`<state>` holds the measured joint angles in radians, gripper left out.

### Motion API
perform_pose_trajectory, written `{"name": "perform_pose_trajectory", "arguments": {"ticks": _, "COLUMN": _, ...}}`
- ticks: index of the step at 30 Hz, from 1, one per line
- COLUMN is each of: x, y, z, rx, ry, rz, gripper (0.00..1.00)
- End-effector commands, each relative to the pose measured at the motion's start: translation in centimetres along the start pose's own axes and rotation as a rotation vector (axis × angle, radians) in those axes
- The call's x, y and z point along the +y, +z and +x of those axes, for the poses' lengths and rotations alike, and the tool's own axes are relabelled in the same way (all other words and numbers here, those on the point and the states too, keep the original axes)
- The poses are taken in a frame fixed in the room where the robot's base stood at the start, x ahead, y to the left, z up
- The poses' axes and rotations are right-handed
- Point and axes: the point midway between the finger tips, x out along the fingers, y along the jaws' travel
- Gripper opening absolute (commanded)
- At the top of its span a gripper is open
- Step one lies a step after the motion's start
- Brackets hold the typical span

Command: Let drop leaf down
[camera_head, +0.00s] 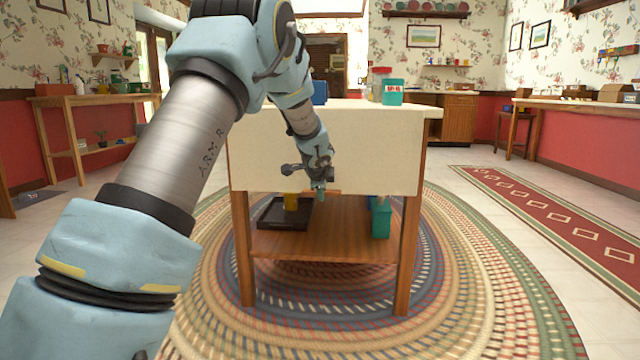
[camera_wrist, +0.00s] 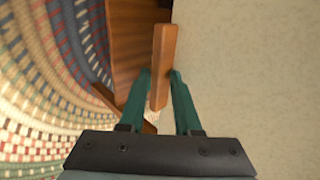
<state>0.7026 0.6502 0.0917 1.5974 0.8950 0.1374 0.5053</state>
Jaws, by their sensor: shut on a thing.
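The drop leaf (camera_head: 380,160) is a cream panel hanging down from the front of the table top in the head view. Its pale face also fills the right side of the wrist view (camera_wrist: 250,70). A short wooden bar (camera_wrist: 164,45) shows at the leaf's lower edge. My gripper (camera_head: 320,192) is at the middle of that lower edge. Its teal fingers (camera_wrist: 160,80) are on both sides of the bar, shut on it. The bar is mostly hidden by my gripper in the head view.
The table's lower shelf (camera_head: 345,243) holds a dark tray (camera_head: 270,214) and a teal container (camera_head: 381,222). A teal box (camera_head: 393,92) stands on the table top. A braided oval rug (camera_head: 470,300) surrounds the table.

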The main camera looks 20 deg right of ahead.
Motion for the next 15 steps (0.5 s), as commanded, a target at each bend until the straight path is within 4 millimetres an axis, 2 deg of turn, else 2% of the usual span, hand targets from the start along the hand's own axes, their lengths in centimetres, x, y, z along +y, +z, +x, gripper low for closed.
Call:
{"name": "perform_pose_trajectory", "arguments": {"ticks": 1, "x": 1.21, "y": 0.06, "z": 1.71, "rx": 0.002, "ry": 0.017, "rz": 0.002, "gripper": 0.0}}
{"name": "perform_pose_trajectory", "arguments": {"ticks": 7, "x": 0.38, "y": 0.0, "z": 2.29, "rx": 0.008, "ry": 0.003, "rz": 0.0, "gripper": 0.0}}
{"name": "perform_pose_trajectory", "arguments": {"ticks": 15, "x": 0.45, "y": -0.18, "z": 2.42, "rx": 0.011, "ry": 0.002, "rz": 0.0, "gripper": 0.0}}
